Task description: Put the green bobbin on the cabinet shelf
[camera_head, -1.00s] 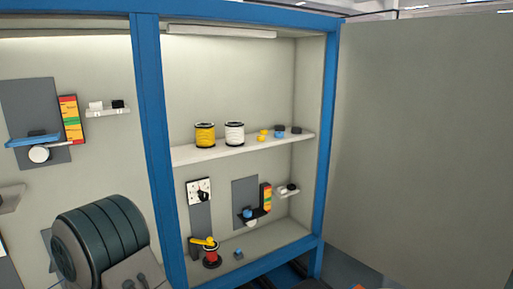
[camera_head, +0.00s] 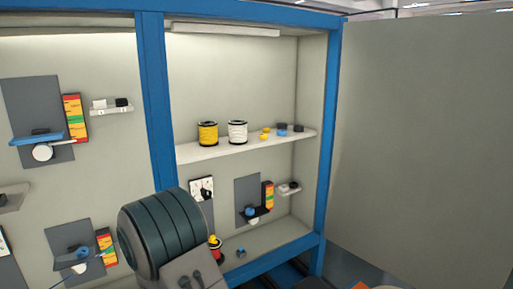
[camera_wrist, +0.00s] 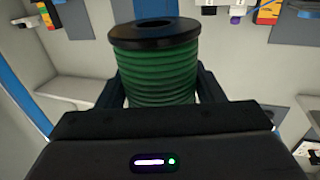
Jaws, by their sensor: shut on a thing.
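The green bobbin (camera_wrist: 160,70) fills the middle of the wrist view, upright, with a black flange on top. My gripper (camera_wrist: 158,88) is shut on it, one finger on each side. In the head view, the bobbin and the fingers are hidden; only my dark arm link shows at the lower middle. The cabinet shelf (camera_head: 215,152) is a white board in the right bay. A yellow bobbin (camera_head: 207,133) and a white bobbin (camera_head: 237,132) stand side by side on its left half.
Small yellow, blue and black pieces (camera_head: 281,131) lie on the shelf's right end. The shelf's front strip looks clear. A blue post (camera_head: 157,100) bounds the bay on the left. A red bobbin (camera_head: 215,252) stands below, partly hidden by my arm.

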